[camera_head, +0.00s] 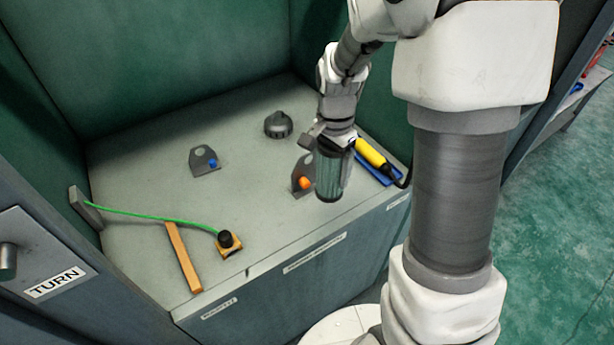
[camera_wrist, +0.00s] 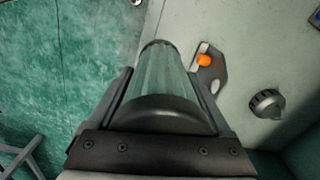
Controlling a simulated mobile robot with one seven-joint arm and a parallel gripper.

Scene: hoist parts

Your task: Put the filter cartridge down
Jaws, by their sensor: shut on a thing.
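The filter cartridge (camera_head: 329,176) is a ribbed, translucent grey-green cylinder with a dark end cap. My gripper (camera_head: 334,168) is shut on it and holds it upright near the front edge of the grey bench top (camera_head: 150,170). In the wrist view the cartridge (camera_wrist: 160,90) fills the space between the two fingers of my gripper (camera_wrist: 168,100). I cannot tell from these views whether its lower end is clear of the bench.
A bracket with an orange knob (camera_head: 304,183) stands close beside the cartridge. Behind are a dark round cap (camera_head: 278,124) and a bracket with a blue knob (camera_head: 206,162). A yellow-handled tool (camera_head: 371,154) lies right. An orange bar (camera_head: 183,258) and green cable (camera_head: 150,215) lie left.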

